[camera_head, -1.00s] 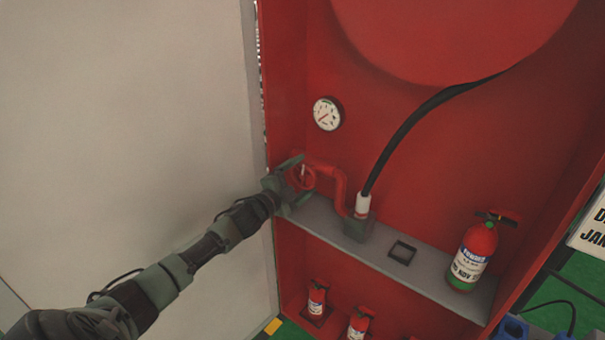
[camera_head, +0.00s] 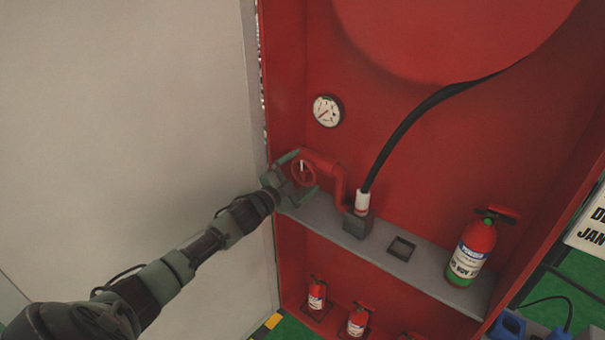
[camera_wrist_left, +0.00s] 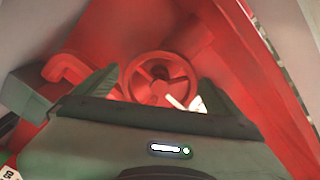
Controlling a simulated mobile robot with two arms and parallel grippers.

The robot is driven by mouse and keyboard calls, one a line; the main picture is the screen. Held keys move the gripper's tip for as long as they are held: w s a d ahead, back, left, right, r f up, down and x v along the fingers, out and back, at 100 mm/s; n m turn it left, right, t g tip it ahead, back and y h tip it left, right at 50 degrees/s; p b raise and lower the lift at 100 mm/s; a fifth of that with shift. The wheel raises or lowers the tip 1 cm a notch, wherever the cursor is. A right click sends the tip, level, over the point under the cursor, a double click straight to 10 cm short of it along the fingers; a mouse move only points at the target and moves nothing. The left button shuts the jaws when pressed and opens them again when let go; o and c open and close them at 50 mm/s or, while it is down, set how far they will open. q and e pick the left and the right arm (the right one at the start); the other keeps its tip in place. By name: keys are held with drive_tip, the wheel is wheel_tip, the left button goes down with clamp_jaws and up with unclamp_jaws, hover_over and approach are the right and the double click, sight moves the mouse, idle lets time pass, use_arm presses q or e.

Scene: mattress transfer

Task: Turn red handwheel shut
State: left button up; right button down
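The red handwheel (camera_head: 303,173) sits on a red pipe at the left end of the grey shelf inside the red cabinet. In the left wrist view the handwheel (camera_wrist_left: 160,82) is a round, spoked rim with a pale bar at its lower right. My left gripper (camera_head: 301,175) is at the handwheel, its two fingers spread on either side of the rim. In the left wrist view the fingers of my left gripper (camera_wrist_left: 158,88) stand apart, with the wheel between and beyond them. I cannot tell whether they touch the rim. My right gripper is not in view.
A pressure gauge (camera_head: 327,111) is on the back wall above. A black hose (camera_head: 405,128) runs down to a fitting on the shelf (camera_head: 420,270). A fire extinguisher (camera_head: 473,250) stands at the shelf's right. The cabinet's left wall is close beside the wheel.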

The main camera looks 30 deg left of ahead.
use_arm(q)
drive_tip(key=shift+s, duration=0.1)
drive_tip(key=s+b, duration=0.1)
drive_tip(key=s, duration=0.6)
drive_tip(key=shift+s+a, duration=0.3)
drive_tip(key=shift+a, duration=0.05)
idle(0.3)
